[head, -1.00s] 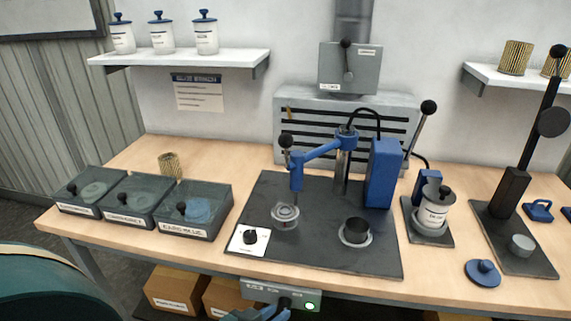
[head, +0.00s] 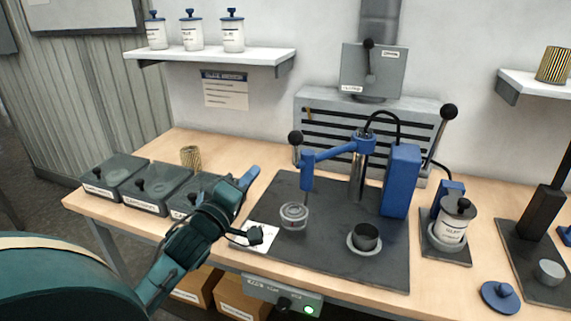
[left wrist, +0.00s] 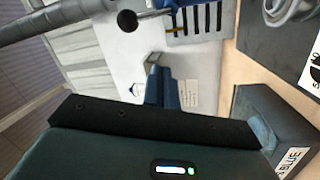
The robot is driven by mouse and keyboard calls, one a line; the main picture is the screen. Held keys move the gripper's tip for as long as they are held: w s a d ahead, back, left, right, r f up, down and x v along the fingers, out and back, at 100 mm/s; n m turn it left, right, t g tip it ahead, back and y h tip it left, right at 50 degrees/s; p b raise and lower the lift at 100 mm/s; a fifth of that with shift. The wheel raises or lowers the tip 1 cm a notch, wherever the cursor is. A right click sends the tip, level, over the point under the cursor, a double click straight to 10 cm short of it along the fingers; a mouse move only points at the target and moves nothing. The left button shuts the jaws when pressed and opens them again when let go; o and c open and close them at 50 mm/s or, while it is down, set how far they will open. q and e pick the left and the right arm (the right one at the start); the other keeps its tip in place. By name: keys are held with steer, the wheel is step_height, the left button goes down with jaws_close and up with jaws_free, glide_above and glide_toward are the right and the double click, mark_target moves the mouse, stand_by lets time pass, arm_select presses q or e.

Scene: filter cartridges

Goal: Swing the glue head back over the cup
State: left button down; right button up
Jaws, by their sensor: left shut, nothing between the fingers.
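The blue glue head (head: 307,172) hangs from the left end of a blue swing arm (head: 335,152) on a metal post. A black ball knob (head: 295,138) stands on it. Its nozzle points down near a clear round dish (head: 294,216). The dark cup (head: 367,236) stands on a pale ring to the right, with no head above it. My left gripper (head: 249,177) is shut and empty, over the trays' right end, left of the glue head and apart from it. Its blue fingers (left wrist: 160,85) show in the left wrist view, below a black ball knob (left wrist: 127,20). My right gripper is not seen.
A blue column (head: 401,182) and a jar (head: 455,222) stand to the right.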

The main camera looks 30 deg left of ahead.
arm_select(q)
steer(key=w+r+p, duration=0.2)
steer(key=w, duration=0.8)
steer(key=d+f, duration=0.1)
steer(key=s+d+f, duration=0.1)
steer(key=shift+d+f, duration=0.2)
steer(key=shift+d, duration=0.15)
steer(key=shift+d, duration=0.15)
